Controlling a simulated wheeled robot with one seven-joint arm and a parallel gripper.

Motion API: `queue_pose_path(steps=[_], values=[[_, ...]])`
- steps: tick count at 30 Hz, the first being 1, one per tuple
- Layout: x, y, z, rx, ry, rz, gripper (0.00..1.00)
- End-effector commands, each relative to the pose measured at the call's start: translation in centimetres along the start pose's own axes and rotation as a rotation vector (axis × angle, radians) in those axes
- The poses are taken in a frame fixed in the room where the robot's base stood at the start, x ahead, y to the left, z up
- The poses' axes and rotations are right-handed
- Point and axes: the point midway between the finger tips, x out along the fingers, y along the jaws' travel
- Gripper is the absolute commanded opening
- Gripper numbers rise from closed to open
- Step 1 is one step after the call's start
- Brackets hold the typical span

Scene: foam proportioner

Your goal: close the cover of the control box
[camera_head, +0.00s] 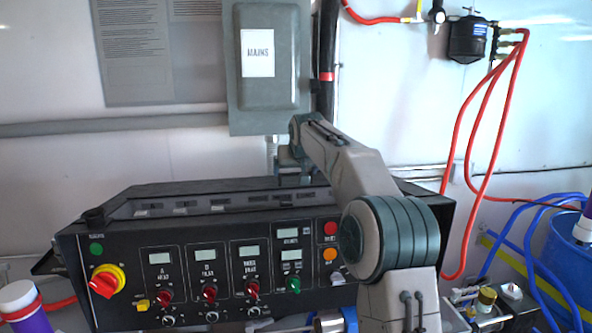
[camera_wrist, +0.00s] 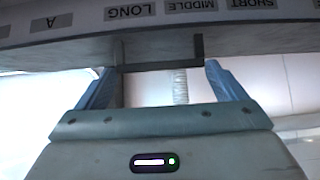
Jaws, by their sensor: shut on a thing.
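The black control box (camera_head: 130,275) fills the lower left of the head view, its front covered with knobs, displays and buttons. Its dark top, which appears to be the cover (camera_head: 185,188), shows behind a sloped strip with small labels. In the wrist view a grey panel edge (camera_wrist: 255,35) with upside-down labels crosses the top, and a dark bracket-shaped handle (camera_wrist: 160,68) hangs from it. My gripper (camera_wrist: 160,72) has its blue fingers at both ends of this handle, shut on it. In the head view my gripper (camera_head: 291,168) is at the box's back edge, partly hidden by my arm.
A grey MAINS box (camera_head: 270,85) hangs on the wall just above and behind my gripper. Red hoses (camera_head: 470,130) hang at the right. A blue drum (camera_head: 572,255) stands at the right edge. A red-and-yellow rotary switch (camera_head: 106,281) sticks out at the box's front left.

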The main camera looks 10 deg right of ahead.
Motion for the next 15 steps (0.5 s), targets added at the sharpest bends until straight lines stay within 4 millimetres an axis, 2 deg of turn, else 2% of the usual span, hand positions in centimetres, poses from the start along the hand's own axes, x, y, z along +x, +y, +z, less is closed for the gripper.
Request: queue_pose_path(steps=[8,15], values=[[-2.0,0.1,1.9,0.001,0.001,0.002,0.50],[-6.1,0.0,4.8,0.001,0.003,0.001,0.50]])
